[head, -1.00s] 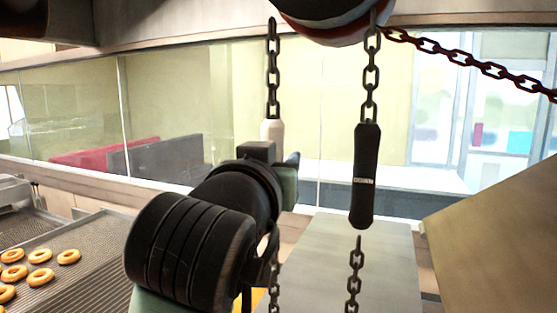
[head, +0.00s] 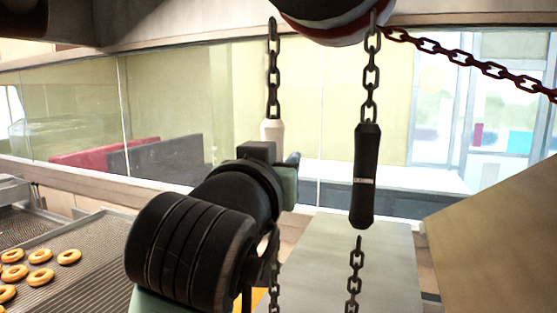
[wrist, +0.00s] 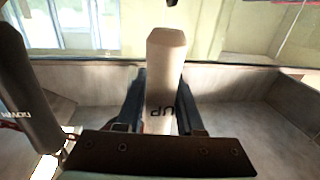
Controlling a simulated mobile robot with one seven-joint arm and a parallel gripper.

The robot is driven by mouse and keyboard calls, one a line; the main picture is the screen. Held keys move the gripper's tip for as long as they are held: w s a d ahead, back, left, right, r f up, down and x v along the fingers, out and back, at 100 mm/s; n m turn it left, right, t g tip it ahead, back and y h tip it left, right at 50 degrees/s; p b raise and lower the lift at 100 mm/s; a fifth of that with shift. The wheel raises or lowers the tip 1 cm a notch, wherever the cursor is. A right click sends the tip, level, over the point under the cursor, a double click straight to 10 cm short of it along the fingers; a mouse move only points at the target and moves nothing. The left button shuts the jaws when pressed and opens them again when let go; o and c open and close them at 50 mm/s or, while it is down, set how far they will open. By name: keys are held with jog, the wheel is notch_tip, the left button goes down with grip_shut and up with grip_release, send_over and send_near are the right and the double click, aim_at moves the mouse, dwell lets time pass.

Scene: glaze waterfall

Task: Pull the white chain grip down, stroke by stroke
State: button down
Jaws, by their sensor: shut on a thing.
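The white chain grip (head: 272,130) hangs on the left chain (head: 273,70) in the head view, with only its top showing above my arm. In the wrist view the white grip (wrist: 164,70) stands upright between the two fingers, and its lettering reads "UP" upside down. My gripper (wrist: 160,112) is shut on it, one finger on each side. In the head view my own arm hides the fingers and the lower part of the grip. A black grip (head: 366,178) hangs on the right chain, apart from my gripper. It also shows at the left of the wrist view (wrist: 28,95).
A round red and white hoist body (head: 335,18) is above both chains. A dark red chain (head: 470,65) runs off to the right. Several doughnuts (head: 40,277) lie on a mesh rack at the left. A tilted brown panel (head: 500,240) stands at the right.

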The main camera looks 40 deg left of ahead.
jog(key=shift+f, duration=0.1)
notch_tip(320, 180, down, 18)
jog(key=b, duration=1.2)
jog(key=shift+r+b, duration=0.25)
jog(key=shift+b, duration=0.15)
jog(key=c, duration=0.6)
grip_release()
jog(key=shift+r, duration=0.15)
jog(key=shift+o, duration=0.4)
jog(key=shift+r, duration=0.1)
jog(key=shift+s, duration=0.1)
jog(key=b+v, duration=0.6)
jog(key=v, duration=0.6)
jog(key=shift+s, duration=0.4)
